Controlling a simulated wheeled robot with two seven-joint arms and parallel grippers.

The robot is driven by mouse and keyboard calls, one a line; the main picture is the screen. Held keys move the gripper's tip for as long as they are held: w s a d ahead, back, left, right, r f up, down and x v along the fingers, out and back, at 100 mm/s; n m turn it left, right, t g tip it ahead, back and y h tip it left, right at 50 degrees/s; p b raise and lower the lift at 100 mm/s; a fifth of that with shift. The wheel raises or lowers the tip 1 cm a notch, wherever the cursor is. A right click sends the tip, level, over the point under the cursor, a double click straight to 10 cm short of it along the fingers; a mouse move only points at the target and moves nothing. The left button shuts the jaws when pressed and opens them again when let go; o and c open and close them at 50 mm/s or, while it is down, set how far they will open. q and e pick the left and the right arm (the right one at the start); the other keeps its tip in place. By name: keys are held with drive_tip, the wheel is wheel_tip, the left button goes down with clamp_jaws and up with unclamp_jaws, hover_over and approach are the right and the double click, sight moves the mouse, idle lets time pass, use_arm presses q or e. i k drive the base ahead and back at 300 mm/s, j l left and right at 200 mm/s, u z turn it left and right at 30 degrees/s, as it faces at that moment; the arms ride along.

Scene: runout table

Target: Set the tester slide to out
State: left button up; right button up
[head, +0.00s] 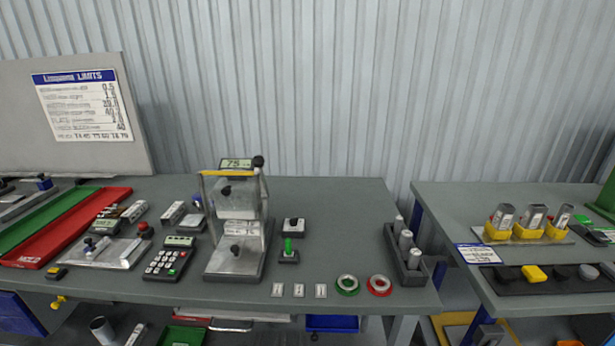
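A tester-like stand (238,225) with a grey body and a yellow bar stands upright near the middle of the table. A small display (236,164) on its top reads about 75, and a black knob (258,161) is at its top right. A small dark handle (226,190) shows on its upper front, and a dark knob (235,250) shows on its lower front. Which part is the slide, and its position, I cannot tell at this size. Neither of my grippers is in view.
A keypad (170,258) stands close left of the stand. A green-knobbed switch (289,251), green ring (347,285), red ring (379,285) and grey cylinder rack (393,252) are to its right. Red and green trays (108,205) lie far left. A gap separates the right table (450,205).

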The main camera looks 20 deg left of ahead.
sight(236, 249)
drive_tip(key=k+u, duration=0.15)
drive_tip(key=u, duration=0.9)
drive_tip(key=i, duration=0.2)
